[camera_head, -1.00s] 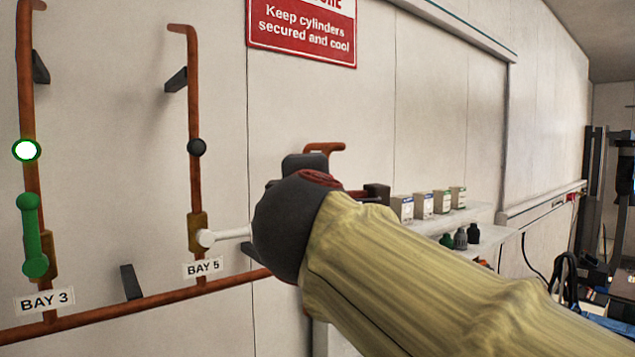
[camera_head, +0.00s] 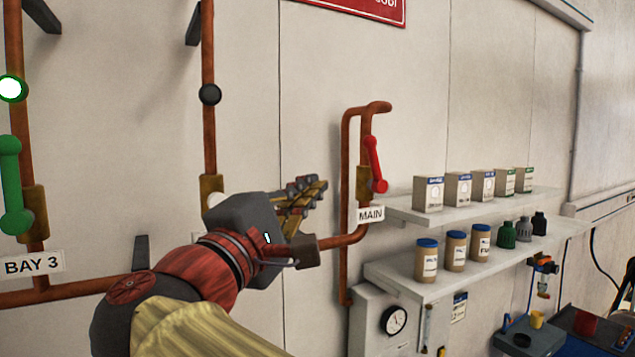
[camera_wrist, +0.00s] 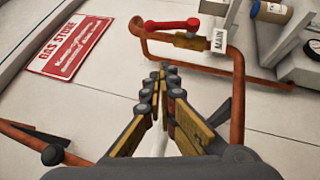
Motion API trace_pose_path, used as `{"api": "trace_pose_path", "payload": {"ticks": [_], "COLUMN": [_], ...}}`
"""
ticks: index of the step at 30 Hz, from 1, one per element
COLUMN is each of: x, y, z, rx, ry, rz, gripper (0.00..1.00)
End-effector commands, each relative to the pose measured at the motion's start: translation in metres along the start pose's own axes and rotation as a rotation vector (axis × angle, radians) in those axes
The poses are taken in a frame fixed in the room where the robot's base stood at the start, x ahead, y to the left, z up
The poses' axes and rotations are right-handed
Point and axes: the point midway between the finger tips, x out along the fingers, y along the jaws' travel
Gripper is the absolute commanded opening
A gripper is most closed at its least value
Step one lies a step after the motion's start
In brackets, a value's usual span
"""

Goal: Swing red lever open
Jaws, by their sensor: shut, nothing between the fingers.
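The red lever (camera_head: 375,165) sits on a brass valve body (camera_head: 362,184) on the copper pipe, above the MAIN label (camera_head: 371,214). The lever runs along the pipe, its upper end tilted slightly left. It also shows in the wrist view (camera_wrist: 173,25), beyond the fingertips. My gripper (camera_head: 318,188) is shut and empty, left of the lever and apart from it. In the wrist view my gripper's fingers (camera_wrist: 162,70) meet in the middle and point towards the MAIN pipe. A white lever at BAY 5 is mostly hidden behind my gripper.
A green lever (camera_head: 12,185) stands at BAY 3 on the left. Shelves (camera_head: 480,208) with boxes and jars are right of the MAIN valve. A cabinet with a gauge (camera_head: 394,320) is below.

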Motion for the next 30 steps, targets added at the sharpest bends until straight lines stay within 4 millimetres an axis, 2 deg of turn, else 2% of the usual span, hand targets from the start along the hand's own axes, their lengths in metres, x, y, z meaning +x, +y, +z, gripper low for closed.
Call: {"api": "trace_pose_path", "payload": {"ticks": [13,15,19,30], "x": [0.088,0.094,0.104,0.111], "y": [0.001,0.002,0.001,0.000], "z": [0.002,0.013,0.023,0.029], "rx": [-0.003,0.000,-0.001,0.000], "ry": [-0.003,-0.003,-0.002,0.001], "rz": [-0.002,-0.001,-0.001,-0.001], "gripper": [0.00,0.00,0.00,0.00]}}
